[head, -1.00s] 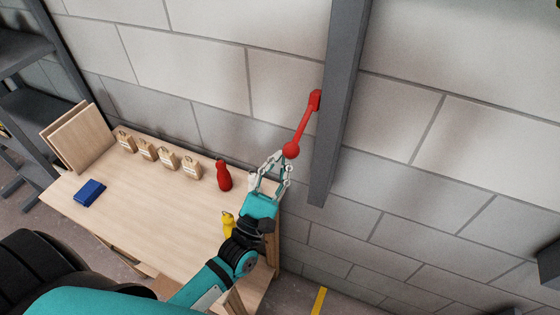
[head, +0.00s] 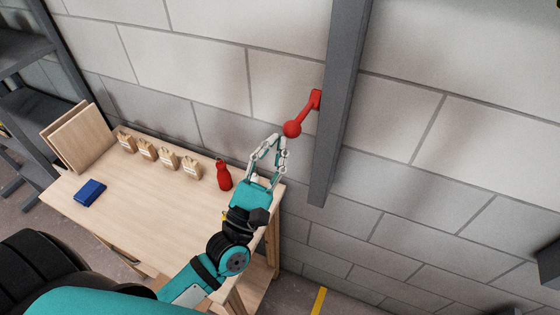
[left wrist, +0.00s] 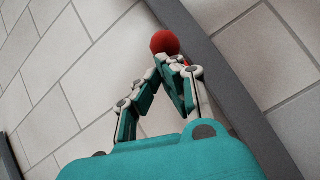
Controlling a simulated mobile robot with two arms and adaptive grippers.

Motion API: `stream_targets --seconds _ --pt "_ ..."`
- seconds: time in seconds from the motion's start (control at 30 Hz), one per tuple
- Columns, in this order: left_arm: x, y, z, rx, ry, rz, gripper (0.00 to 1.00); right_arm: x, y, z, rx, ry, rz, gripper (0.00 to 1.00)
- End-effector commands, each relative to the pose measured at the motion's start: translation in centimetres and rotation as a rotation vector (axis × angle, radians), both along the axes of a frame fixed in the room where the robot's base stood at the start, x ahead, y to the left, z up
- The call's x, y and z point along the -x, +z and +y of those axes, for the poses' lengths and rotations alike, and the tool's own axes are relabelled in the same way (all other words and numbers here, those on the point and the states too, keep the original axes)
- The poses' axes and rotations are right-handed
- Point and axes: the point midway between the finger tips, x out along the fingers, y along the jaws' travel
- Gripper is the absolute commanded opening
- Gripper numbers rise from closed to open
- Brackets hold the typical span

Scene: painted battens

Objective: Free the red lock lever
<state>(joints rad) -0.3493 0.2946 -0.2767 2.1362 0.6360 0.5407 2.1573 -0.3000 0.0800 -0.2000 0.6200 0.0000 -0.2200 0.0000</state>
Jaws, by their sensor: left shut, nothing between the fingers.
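The red lock lever (head: 303,115) is mounted on a grey post. It slants down to the left and ends in a red ball knob (head: 292,129). My left gripper (head: 278,140) is shut and empty, its fingertips just below and left of the knob. In the left wrist view the knob (left wrist: 165,42) shows right beyond the closed fingertips (left wrist: 169,62); I cannot tell whether they touch. The lever's arm is mostly hidden there behind the fingers. My right gripper is not in view.
The grey post (head: 340,110) stands against a block wall.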

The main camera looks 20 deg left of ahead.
Motion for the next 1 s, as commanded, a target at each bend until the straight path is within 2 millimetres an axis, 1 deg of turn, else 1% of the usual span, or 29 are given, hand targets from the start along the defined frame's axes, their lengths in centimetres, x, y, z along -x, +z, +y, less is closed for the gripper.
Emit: stream_targets --seconds 0.03,0.2,0.5,0.7,1.0 --pt "0.1 0.9 0.0 0.002 -0.002 -0.004 0.0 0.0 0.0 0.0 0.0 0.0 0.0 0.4" --pt "0.0 3.4 0.0 0.003 -0.001 -0.006 0.0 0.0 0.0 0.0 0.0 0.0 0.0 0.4" --pt "-1.1 7.3 0.1 0.004 0.002 -0.004 0.0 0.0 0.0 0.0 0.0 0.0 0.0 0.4" --pt "-2.0 9.1 0.0 0.004 0.001 -0.003 0.0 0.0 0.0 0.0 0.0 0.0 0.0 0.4" --pt "-3.1 10.6 0.0 0.002 0.0 -0.002 0.0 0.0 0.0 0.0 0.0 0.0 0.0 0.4"
